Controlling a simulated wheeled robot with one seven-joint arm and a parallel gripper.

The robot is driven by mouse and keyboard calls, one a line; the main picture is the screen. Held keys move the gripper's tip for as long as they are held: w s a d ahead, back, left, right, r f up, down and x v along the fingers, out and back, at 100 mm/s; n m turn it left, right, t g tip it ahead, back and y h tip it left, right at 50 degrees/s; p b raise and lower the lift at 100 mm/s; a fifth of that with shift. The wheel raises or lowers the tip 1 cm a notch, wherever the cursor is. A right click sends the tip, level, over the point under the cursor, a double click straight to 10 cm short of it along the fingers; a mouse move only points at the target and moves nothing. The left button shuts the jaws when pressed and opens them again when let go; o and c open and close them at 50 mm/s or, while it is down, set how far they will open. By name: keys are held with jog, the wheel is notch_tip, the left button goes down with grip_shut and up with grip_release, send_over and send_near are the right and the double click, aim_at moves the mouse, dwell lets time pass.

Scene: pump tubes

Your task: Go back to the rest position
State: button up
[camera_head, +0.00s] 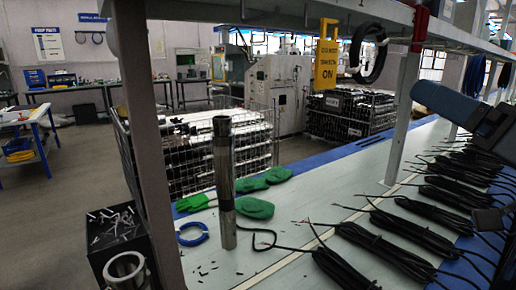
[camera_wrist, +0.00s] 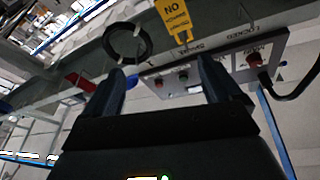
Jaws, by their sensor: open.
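My gripper (camera_wrist: 160,75) shows in the wrist view with its two dark fingers spread apart and nothing between them. It is tilted toward the overhead rail, with a panel with red knobs (camera_wrist: 172,80) beyond the fingers. In the head view part of my arm (camera_head: 465,115) enters at the right edge above the bench; I cannot make out the fingers there. A metal pump tube (camera_head: 223,170) stands upright on the white bench (camera_head: 290,262), well left of my arm.
Several black cable bundles (camera_head: 390,240) lie along the bench's right side. Green gloves (camera_head: 255,207) and a blue coil (camera_head: 191,234) lie near the tube. A yellow sign (camera_head: 327,55) and a black coil (camera_head: 371,52) hang from the overhead rail. Posts (camera_head: 136,110) rise beside the bench.

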jog(key=s+a+f+m+h, duration=0.2)
jog(key=s+f+m+h, duration=0.4)
jog(key=f, duration=0.7)
jog(key=s+a+f+m+h, duration=0.1)
jog(key=s+f+m+h, duration=0.25)
jog(key=s+f, duration=0.65)
jog(key=s+f+n+g, duration=0.2)
jog(key=s+f+n, duration=0.2)
jog(key=s, duration=0.6)
jog(key=s+f+n+g, duration=0.2)
jog(key=s+f+n, duration=0.2)
jog(key=s, duration=0.7)
notch_tip(320, 180, down, 2)
jog(key=shift+s+f, duration=0.25)
jog(key=shift+c, duration=0.5)
